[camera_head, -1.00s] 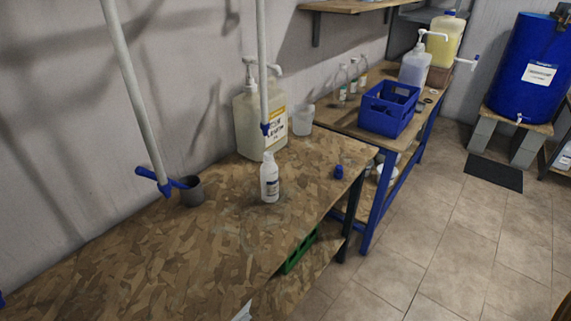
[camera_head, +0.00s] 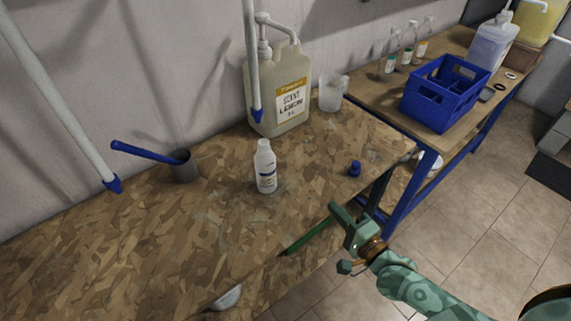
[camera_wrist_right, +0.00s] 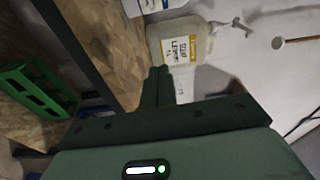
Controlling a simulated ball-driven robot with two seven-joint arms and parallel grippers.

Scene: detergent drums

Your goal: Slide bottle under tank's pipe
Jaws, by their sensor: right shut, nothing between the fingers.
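A small white bottle (camera_head: 265,172) with a label stands upright and uncapped on the chipboard bench (camera_head: 130,250). Two white pipes hang over the bench, both with blue ends: one at the left (camera_head: 62,102) and one (camera_head: 251,60) in front of the large lemon jug. The tank they come from is out of view. The bottle stands apart from both pipe ends. My green right gripper (camera_head: 340,212) is shut and empty beside the bench's front edge, to the right of the bottle. Its closed fingers (camera_wrist_right: 158,80) show in the right wrist view. My left gripper is out of view.
The lemon jug (camera_head: 282,95) and a clear beaker (camera_head: 332,94) stand at the wall. A blue cap (camera_head: 355,168) lies near the bench's right edge. A blue crate (camera_head: 440,95) is on the second table. The bench's left front is bare.

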